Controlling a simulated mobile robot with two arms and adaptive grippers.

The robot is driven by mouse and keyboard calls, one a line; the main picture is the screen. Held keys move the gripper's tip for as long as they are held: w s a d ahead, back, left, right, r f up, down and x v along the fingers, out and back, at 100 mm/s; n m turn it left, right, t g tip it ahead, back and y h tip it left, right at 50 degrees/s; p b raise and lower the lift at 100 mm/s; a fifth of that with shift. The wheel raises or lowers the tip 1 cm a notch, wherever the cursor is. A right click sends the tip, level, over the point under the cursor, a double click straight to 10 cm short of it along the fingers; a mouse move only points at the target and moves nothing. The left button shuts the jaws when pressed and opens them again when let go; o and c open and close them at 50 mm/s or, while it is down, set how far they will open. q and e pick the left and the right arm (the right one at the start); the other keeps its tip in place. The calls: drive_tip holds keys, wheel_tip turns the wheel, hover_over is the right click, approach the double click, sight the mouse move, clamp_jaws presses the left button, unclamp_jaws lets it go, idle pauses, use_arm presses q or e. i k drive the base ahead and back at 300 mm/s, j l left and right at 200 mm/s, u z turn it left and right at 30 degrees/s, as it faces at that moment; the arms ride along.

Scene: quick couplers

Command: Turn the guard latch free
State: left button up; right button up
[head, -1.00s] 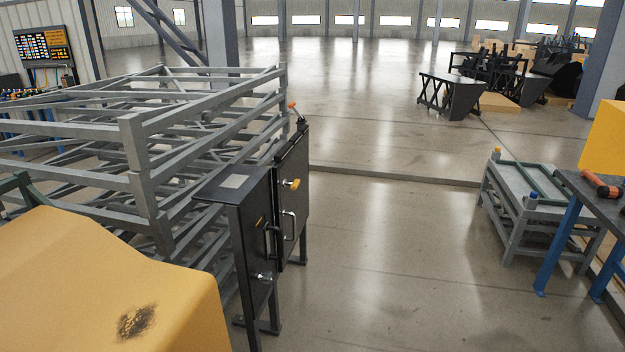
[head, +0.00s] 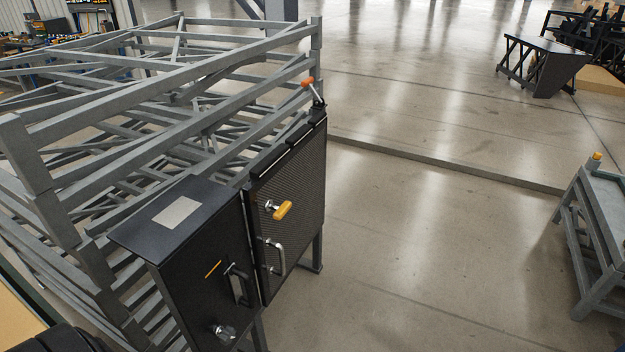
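A black cabinet (head: 188,271) stands at the lower left of centre in the head view. Its mesh guard door (head: 304,185) has a latch with a yellow handle (head: 283,211), which lies tilted, its right end higher. A silver bar handle (head: 278,257) is below the latch. A lever with an orange knob (head: 307,83) stands at the top far corner of the guard. Neither of my grippers shows, and nothing touches the latch.
Grey metal racks (head: 150,62) stand close behind and left of the cabinet. A grey cart (head: 597,225) is at the right edge. The floor (head: 430,270) right of the cabinet is clear. A low floor ledge (head: 450,166) runs across beyond it.

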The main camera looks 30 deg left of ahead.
sight(280, 210)
drive_tip(key=i, duration=1.95)
drive_tip(key=i+u, duration=0.2)
drive_tip(key=i, duration=0.3)
drive_tip(key=i+l+u, duration=0.15)
drive_tip(key=i, duration=0.4)
drive_tip(key=i+l+u, duration=0.2)
drive_tip(key=i, duration=0.3)
